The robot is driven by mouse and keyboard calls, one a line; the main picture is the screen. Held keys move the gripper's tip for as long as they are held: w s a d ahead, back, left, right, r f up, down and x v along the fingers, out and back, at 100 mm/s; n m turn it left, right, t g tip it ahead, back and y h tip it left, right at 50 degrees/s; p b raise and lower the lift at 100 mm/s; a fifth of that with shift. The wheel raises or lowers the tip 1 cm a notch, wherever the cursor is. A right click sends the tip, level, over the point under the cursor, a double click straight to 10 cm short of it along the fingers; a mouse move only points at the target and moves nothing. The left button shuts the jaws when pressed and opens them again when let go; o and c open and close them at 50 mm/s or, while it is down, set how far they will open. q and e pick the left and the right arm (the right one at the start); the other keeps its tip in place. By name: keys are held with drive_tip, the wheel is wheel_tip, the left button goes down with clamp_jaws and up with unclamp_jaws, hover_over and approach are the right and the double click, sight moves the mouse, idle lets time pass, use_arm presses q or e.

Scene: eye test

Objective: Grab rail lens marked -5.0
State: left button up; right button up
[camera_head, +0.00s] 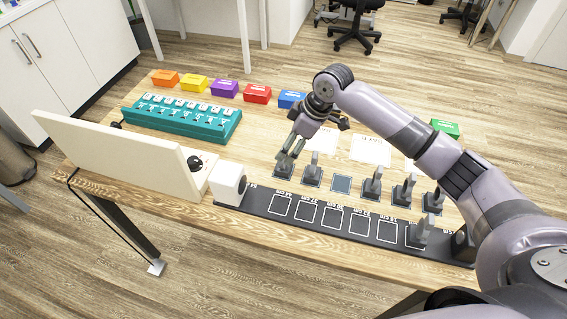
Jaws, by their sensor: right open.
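Several grey rail lenses stand upright on small dark pads across the table, among them one second from left (312,173), one right of centre (373,185), one further right (404,190) and the rightmost (433,201). Their markings are too small to read, so I cannot tell which is -5.0. My right gripper (290,149) is open and points down at the leftmost pad (283,171), its fingers over or around whatever stands there; I cannot tell whether they touch it. One pad (341,184) between the lenses is empty. My left gripper is not in view.
A black rail (342,223) with white squares runs along the front edge, with a white block (228,183) at its left and a grey holder (418,234) at its right. A cream panel (120,152), teal rack (180,119), coloured boxes (224,88) and papers (371,150) surround the lenses.

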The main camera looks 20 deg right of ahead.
drive_tip(key=x, duration=0.4)
drive_tip(key=p+x, duration=0.1)
drive_tip(key=x, duration=0.2)
drive_tip(key=shift+w+a, duration=0.2)
drive_tip(key=shift+a, duration=0.15)
drive_tip(key=c, duration=1.3)
drive_tip(key=shift+r, duration=0.1)
drive_tip(key=shift+c, duration=0.2)
